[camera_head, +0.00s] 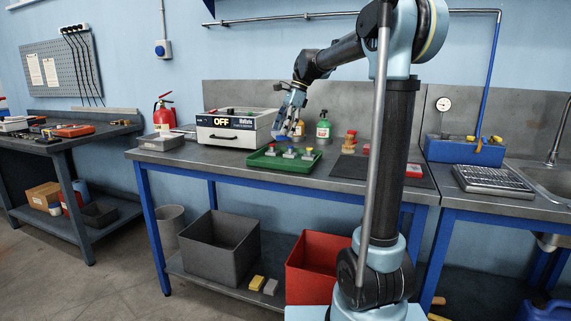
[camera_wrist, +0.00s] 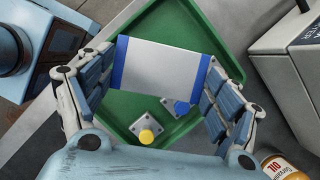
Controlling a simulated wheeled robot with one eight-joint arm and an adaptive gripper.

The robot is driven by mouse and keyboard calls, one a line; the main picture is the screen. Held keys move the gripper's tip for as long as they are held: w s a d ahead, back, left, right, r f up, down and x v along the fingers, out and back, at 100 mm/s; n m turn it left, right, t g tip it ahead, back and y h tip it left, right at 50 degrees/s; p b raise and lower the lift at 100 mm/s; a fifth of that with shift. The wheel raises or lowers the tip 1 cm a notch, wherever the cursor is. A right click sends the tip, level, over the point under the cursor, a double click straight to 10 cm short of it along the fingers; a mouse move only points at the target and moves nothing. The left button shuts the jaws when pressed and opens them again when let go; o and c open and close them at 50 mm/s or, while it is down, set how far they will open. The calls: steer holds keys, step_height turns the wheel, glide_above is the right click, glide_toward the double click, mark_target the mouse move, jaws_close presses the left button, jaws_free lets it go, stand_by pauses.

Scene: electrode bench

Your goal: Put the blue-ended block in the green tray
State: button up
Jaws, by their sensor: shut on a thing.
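The blue-ended block (camera_wrist: 162,66) has a pale silver middle and a blue band at each end. My gripper (camera_wrist: 160,75) is shut on it, one finger pad at each blue end. The green tray (camera_wrist: 195,30) lies below the block in the wrist view. The tray holds several small metal plates with coloured knobs. The wrist view shows a yellow knob (camera_wrist: 146,136) and a blue knob (camera_wrist: 182,107); the block hides part of the tray floor.
A white oven-like box reading OFF (camera_head: 232,130) stands just left of the tray. A green bottle (camera_head: 323,127) stands behind it. A dark mat (camera_head: 350,172) with red pieces lies to the right. A brown bottle (camera_wrist: 284,168) shows at the wrist view's lower right.

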steer(key=shift+s+d+r+n, duration=0.1)
steer(key=shift+s+d+n, duration=0.1)
steer(key=shift+s+n, duration=0.5)
steer(key=shift+s+f+g, duration=0.15)
steer(key=shift+f+g, duration=0.15)
steer(key=shift+f, duration=4.7)
steer(key=o, duration=1.6)
steer(key=shift+o, duration=0.2)
steer(key=v, duration=1.2)
